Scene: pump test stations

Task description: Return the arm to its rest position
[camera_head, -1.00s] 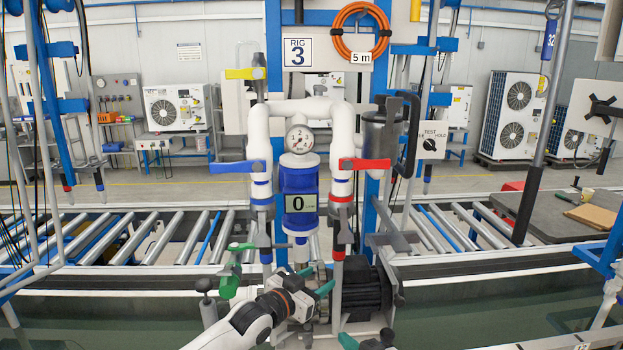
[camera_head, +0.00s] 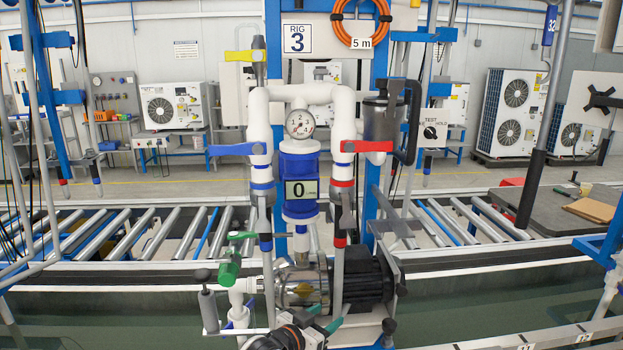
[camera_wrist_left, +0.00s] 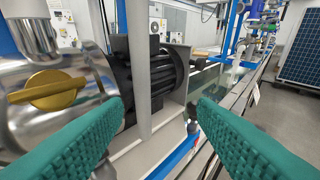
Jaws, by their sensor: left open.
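My left gripper (camera_head: 329,317) is at the bottom middle of the head view, in front of the pump at Rig 3. Its green-padded fingers are apart, and nothing shows between them. In the left wrist view the two green fingers (camera_wrist_left: 160,108) spread wide, with the steel pump head (camera_wrist_left: 85,75) behind the left finger and the black motor (camera_wrist_left: 165,70) beyond. I cannot tell if a finger touches the pump. Much of my left arm is cut off by the lower edge. My right gripper is not in view.
The black motor (camera_head: 368,278), a green-handled valve (camera_head: 230,268) and white pipes stand close around the gripper. Above hang a blue meter reading 0 (camera_head: 300,190), a blue lever (camera_head: 235,149) and a red lever (camera_head: 366,146). A roller conveyor (camera_head: 150,235) runs behind.

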